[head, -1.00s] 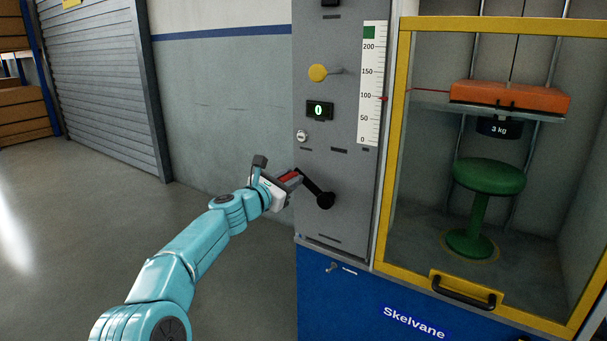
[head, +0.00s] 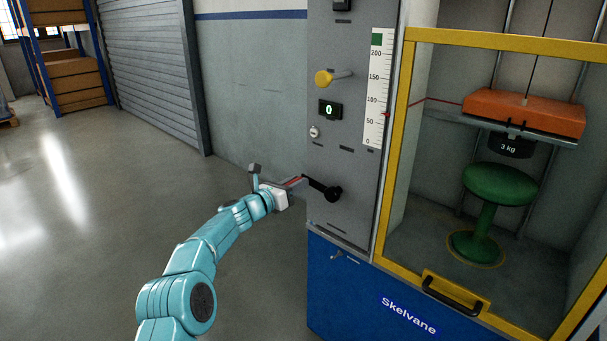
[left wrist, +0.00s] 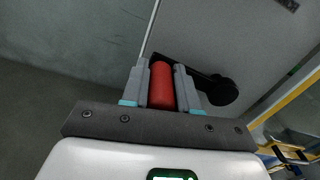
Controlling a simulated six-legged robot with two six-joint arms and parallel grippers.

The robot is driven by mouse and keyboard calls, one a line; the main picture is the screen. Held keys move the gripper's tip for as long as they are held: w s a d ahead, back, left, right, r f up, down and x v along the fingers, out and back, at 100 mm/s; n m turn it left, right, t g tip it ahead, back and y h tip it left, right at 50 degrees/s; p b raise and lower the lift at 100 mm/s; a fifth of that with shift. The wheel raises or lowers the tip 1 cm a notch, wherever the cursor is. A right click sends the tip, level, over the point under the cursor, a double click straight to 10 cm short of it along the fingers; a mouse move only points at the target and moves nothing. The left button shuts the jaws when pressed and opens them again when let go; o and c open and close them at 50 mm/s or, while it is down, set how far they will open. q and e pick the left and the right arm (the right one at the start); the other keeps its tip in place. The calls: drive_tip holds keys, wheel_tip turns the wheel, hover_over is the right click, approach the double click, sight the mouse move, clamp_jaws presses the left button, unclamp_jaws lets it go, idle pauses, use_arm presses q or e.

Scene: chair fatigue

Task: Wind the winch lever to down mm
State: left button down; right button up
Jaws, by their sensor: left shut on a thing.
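The winch lever (head: 320,187) is a black crank on the grey panel of the test machine. Its arm runs up and left from the round black hub (head: 334,194) to a red handle (left wrist: 162,87). My left gripper (head: 291,184) is shut on the red handle, one finger on each side, in the left wrist view. My right gripper is out of view.
A yellow-framed guard door (head: 398,140) with a black handle (head: 452,296) closes the stool's bay. A yellow knob (head: 324,78) and a display reading 0 (head: 330,110) sit above the lever. The floor to the left is open, with shelving (head: 75,65) far back.

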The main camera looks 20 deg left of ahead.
use_arm(q)
drive_tip(key=s+d+f+n+p, duration=0.1)
drive_tip(key=d+f+n, duration=0.3)
drive_tip(key=n, duration=0.5)
drive_tip(key=s+d+f+n+p, duration=0.2)
drive_tip(key=d+f+n+p, duration=0.2)
drive_tip(key=f+n, duration=0.3)
drive_tip(key=shift+s+d+n, duration=0.25)
drive_tip(key=shift+d+n, duration=0.55)
drive_tip(key=shift+n, duration=0.8)
drive_tip(key=shift+d, duration=0.1)
drive_tip(key=c, duration=0.9)
unclamp_jaws()
drive_tip(key=shift+o, duration=0.2)
drive_tip(key=shift+s, duration=0.1)
